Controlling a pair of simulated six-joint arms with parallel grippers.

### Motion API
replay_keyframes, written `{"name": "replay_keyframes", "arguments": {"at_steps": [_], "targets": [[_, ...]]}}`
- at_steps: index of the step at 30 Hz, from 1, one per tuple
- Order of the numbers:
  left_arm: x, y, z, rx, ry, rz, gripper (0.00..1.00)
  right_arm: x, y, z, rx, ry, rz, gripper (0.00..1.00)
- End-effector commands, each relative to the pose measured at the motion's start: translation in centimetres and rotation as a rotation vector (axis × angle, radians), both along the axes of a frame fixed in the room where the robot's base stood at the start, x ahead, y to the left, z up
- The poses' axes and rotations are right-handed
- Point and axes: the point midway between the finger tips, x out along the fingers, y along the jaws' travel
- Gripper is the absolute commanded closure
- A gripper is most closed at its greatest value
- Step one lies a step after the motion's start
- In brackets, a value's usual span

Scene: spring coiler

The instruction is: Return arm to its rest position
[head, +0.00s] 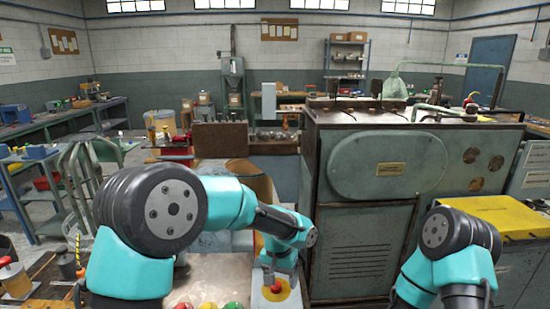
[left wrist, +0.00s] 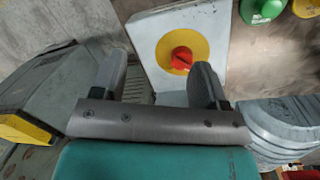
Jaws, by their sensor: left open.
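My left arm reaches from the left to the middle of the head view. Its gripper (head: 272,267) points down just above a red button on a yellow disc (head: 276,290). In the left wrist view my left gripper (left wrist: 158,75) has its two fingers apart, with nothing between them. The red button (left wrist: 181,58) on its yellow disc and pale box shows ahead of the fingers, nearer the right one. I cannot tell whether anything touches it. My right arm (head: 450,235) is bent at the lower right of the head view. Its gripper is out of the frame.
A large green-grey machine (head: 375,165) stands right of my left gripper. A yellow-topped cabinet (head: 508,215) is at the right. A green button (head: 233,306) and other coloured buttons sit at the bottom edge. A pale bench surface (head: 215,275) lies left of the button box.

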Motion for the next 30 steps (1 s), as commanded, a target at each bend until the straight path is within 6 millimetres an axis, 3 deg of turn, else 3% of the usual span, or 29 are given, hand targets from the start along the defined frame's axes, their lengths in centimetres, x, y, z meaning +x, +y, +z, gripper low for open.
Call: {"name": "replay_keyframes", "arguments": {"at_steps": [1,6,12,24,30], "targets": [[-2.0,-0.1,-2.4,-0.017,0.035,-0.017,0.33,0.0,0.0,0.0,0.000,0.000,0.000,0.57],[-8.2,1.6,-10.1,-0.098,0.115,-0.025,0.33,0.0,0.0,0.0,0.000,0.000,0.000,0.57],[-12.0,7.0,-16.8,-0.166,0.124,0.085,0.33,0.0,0.0,0.0,0.000,0.000,0.000,0.57],[-17.3,18.1,-24.8,-0.225,0.043,0.377,0.33,0.0,0.0,0.0,0.000,0.000,0.000,0.57],[-19.8,22.6,-26.9,-0.236,-0.025,0.530,0.33,0.0,0.0,0.0,0.000,0.000,0.000,0.57]]}}
